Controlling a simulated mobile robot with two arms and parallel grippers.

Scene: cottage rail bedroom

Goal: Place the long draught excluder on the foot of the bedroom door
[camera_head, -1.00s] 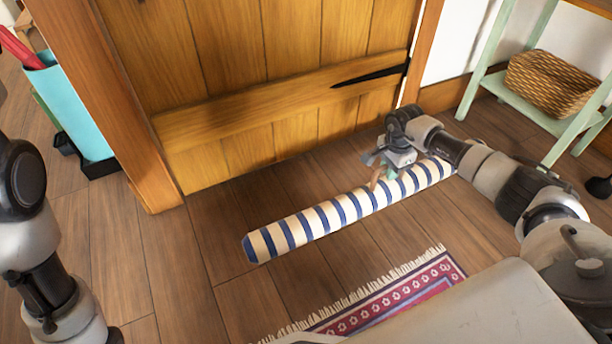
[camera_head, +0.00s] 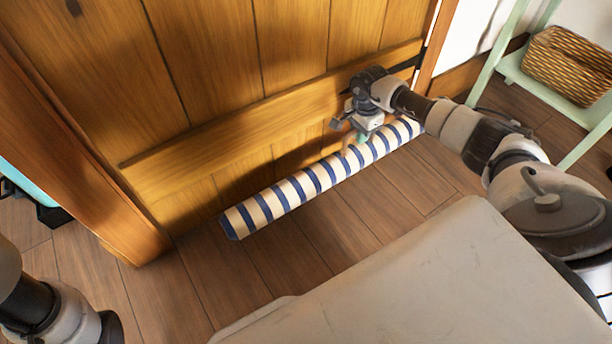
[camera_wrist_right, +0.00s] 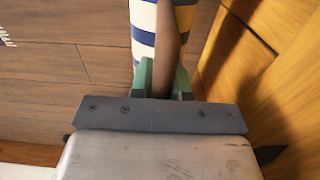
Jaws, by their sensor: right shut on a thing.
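The long draught excluder (camera_head: 300,188) is a cream roll with blue stripes. In the head view it lies lengthwise along the foot of the wooden bedroom door (camera_head: 230,70), close to it; I cannot tell whether it touches the door or the floor. My right gripper (camera_head: 355,139) is above its right half, shut on a brown strap-like handle on the excluder. The right wrist view shows the green fingers (camera_wrist_right: 166,80) on either side of this brown handle (camera_wrist_right: 170,50), with the striped roll (camera_wrist_right: 144,40) behind. My left gripper is out of view; only part of my left arm shows.
The wooden door frame (camera_head: 75,150) stands at the left, with a turquoise bin (camera_head: 20,185) beyond it. A pale green shelf stand (camera_head: 530,85) with a wicker basket (camera_head: 568,66) stands at the right. Plank floor (camera_head: 330,240) is clear in front of the excluder.

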